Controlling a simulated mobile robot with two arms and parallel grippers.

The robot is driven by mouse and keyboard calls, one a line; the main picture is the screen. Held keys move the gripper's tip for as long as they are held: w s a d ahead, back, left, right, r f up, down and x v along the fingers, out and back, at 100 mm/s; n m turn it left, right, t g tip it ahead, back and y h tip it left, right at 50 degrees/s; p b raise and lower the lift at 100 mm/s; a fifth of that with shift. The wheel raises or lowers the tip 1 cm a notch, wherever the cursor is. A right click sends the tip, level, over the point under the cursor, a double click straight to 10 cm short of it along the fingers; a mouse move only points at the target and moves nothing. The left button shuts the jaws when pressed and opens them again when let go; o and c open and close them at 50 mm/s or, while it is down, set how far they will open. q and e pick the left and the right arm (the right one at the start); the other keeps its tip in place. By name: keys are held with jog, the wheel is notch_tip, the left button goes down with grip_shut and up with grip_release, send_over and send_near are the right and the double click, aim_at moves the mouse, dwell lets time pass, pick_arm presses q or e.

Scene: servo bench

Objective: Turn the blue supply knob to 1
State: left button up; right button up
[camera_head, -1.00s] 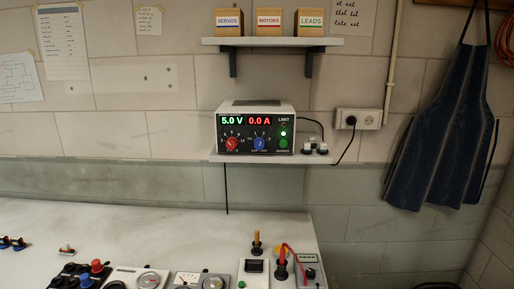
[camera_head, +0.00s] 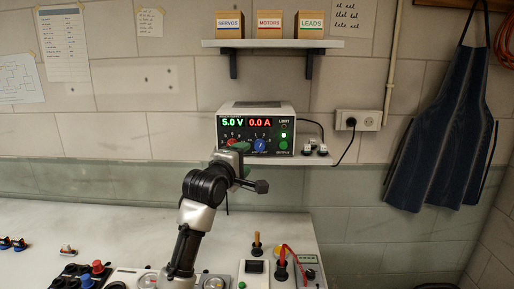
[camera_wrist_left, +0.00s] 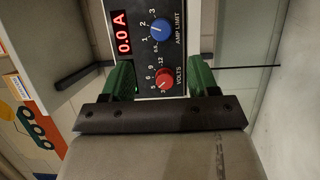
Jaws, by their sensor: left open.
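The blue supply knob (camera_head: 260,145) is on the front of the power supply (camera_head: 288,112), right of the red knob (camera_head: 232,142). In the left wrist view the blue knob (camera_wrist_left: 160,31) has a scale with 1, 2 and 3 and the label AMP LIMIT. I cannot read its pointer exactly. The red VOLTS knob (camera_wrist_left: 163,79) appears between the green fingers of my left gripper (camera_wrist_left: 161,68), which is open and empty. In the head view my left gripper (camera_head: 238,161) is at the supply's lower left front, partly covering it. My right gripper is not in view.
The displays read 5.0 V and 0.0 A. The supply stands on a narrow wall shelf (camera_head: 318,160) with small plugs (camera_head: 315,149) at its right. The bench (camera_head: 110,224) below holds meters, switches and upright leads. A shelf with boxes (camera_head: 270,43) hangs above.

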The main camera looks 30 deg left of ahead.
aim_at(258, 148)
pick_arm(q)
jog(key=w, duration=0.2)
jog(key=w+p, duration=0.1)
jog(key=w, duration=0.2)
jog(key=w+a+p, duration=0.1)
jog(key=w, duration=0.2)
jog(key=shift+a, duration=0.1)
jog(key=shift+w+a+p, duration=0.1)
jog(key=shift+w+p, duration=0.2)
jog(key=shift+w, duration=0.25)
jog(key=shift+c, duration=0.2)
jog(key=c, duration=0.9)
jog(key=shift+f, duration=0.1)
